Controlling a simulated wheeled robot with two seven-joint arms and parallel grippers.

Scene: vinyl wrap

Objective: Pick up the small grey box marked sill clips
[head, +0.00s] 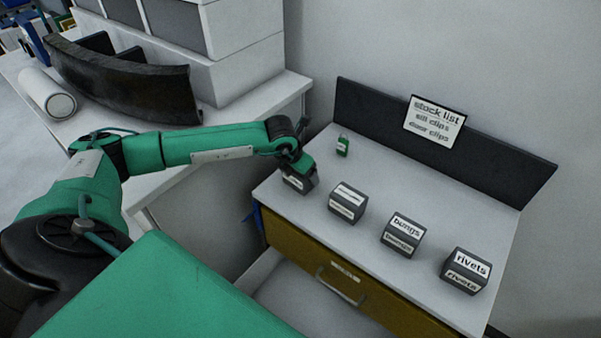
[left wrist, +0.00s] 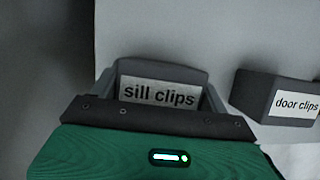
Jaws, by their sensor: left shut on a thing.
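The small grey box marked sill clips (left wrist: 158,93) is in the left wrist view, between the fingers of my left gripper (left wrist: 158,100). In the head view the same box (head: 297,184) is at the left end of the row on the grey counter (head: 390,187). My left gripper (head: 303,168) reaches down onto it from above and is shut on it. The gripper hides part of the box, and I cannot tell whether it still touches the counter. My right gripper is not in view.
To the right stand similar grey boxes: door clips (left wrist: 293,103), also in the head view (head: 346,203), bungs (head: 402,234) and rivets (head: 466,270). A stock list sign (head: 435,121) is on the dark back panel (head: 380,115).

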